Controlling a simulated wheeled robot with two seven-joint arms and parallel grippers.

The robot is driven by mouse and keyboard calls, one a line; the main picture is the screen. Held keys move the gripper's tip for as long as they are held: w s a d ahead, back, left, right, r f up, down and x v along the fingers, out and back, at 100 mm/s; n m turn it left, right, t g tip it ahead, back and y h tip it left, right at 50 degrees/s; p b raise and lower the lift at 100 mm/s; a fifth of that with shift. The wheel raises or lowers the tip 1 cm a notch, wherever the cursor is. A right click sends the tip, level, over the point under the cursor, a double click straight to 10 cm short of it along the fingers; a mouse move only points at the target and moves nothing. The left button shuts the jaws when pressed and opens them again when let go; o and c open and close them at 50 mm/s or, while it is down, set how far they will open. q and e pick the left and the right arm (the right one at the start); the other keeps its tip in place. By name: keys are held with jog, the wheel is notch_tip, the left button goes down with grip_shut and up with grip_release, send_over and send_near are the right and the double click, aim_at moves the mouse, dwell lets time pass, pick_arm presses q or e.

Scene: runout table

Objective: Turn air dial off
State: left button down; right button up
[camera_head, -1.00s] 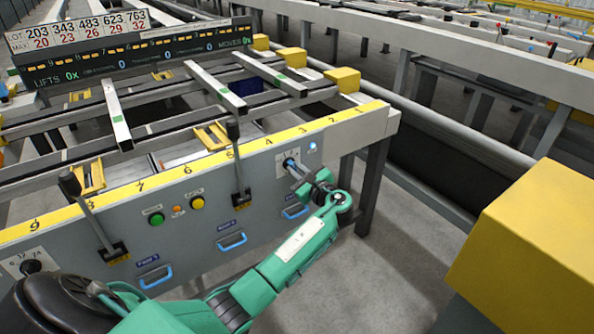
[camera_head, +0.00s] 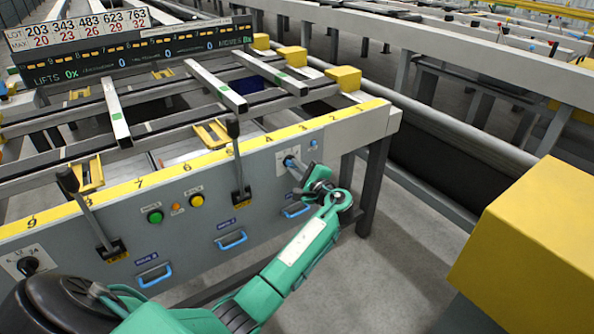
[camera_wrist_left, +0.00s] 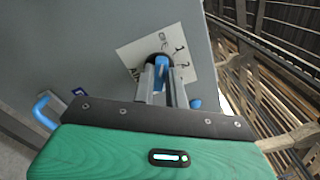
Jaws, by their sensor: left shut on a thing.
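The air dial (camera_head: 289,161) is a small dark and blue knob on a white label plate near the right end of the grey panel front. In the left wrist view the blue knob (camera_wrist_left: 161,64) sits between the fingers, in front of the plate (camera_wrist_left: 133,52). My left gripper (camera_head: 297,170) reaches the panel from the front and is shut on the dial. The fingers hide part of the dial and its markings. A small blue lamp (camera_head: 313,144) right of the plate looks dim. My right gripper is not in view.
A similar dial (camera_head: 28,265) is at the panel's far left. Two levers (camera_head: 237,165) stand up from the panel, with green (camera_head: 155,216) and yellow (camera_head: 197,200) buttons between them. A yellow block (camera_head: 530,240) stands at the right. Open floor lies in between.

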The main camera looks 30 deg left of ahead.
pick_arm(q)
jog(key=shift+f, duration=0.1)
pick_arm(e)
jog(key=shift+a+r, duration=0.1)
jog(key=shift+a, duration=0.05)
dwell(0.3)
pick_arm(q)
jog(key=c, duration=1.4)
grip_release()
jog(key=shift+c, duration=0.2)
